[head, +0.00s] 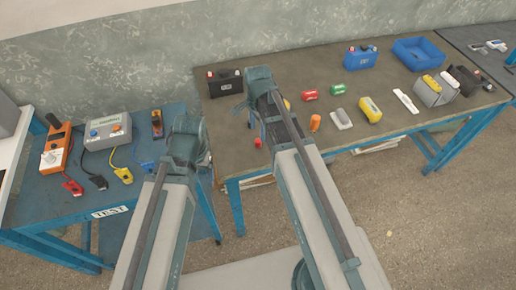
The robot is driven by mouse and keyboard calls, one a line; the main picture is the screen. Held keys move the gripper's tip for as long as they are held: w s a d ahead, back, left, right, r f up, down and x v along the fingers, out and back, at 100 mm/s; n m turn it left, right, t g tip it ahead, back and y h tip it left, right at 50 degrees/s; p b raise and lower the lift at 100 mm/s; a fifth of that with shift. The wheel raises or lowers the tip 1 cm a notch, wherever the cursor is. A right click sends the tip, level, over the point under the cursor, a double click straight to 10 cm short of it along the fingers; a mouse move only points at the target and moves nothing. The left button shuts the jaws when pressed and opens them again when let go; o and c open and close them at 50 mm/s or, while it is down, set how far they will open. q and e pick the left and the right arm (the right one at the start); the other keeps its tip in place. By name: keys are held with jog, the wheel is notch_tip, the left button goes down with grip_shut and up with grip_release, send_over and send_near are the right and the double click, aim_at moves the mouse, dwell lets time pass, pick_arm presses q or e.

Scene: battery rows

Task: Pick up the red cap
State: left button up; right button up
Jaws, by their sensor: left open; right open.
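A small red piece, which looks like the red cap (258,143), stands near the front edge of the brown table (360,85), at its left part. My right gripper (259,77) is open over the table, up the picture from the red cap, and its arm passes close to the right of the cap. My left gripper (187,122) is open and apart from the cap, to its left, near the gap between the two tables. Its fingertips are hard to make out. I see nothing held in either gripper.
Behind are a black battery (225,83), a blue battery (360,58) and a blue tray (420,53). Testers crowd the left table (50,210).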

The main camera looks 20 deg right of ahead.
aim_at(258, 141)
jog(key=shift+w+d+f+b, duration=0.1)
jog(key=shift+w+f+b, duration=0.05)
jog(key=shift+f+b, duration=3.15)
jog(key=shift+f+p, duration=0.15)
jog(key=shift+p, duration=0.2)
grip_shut()
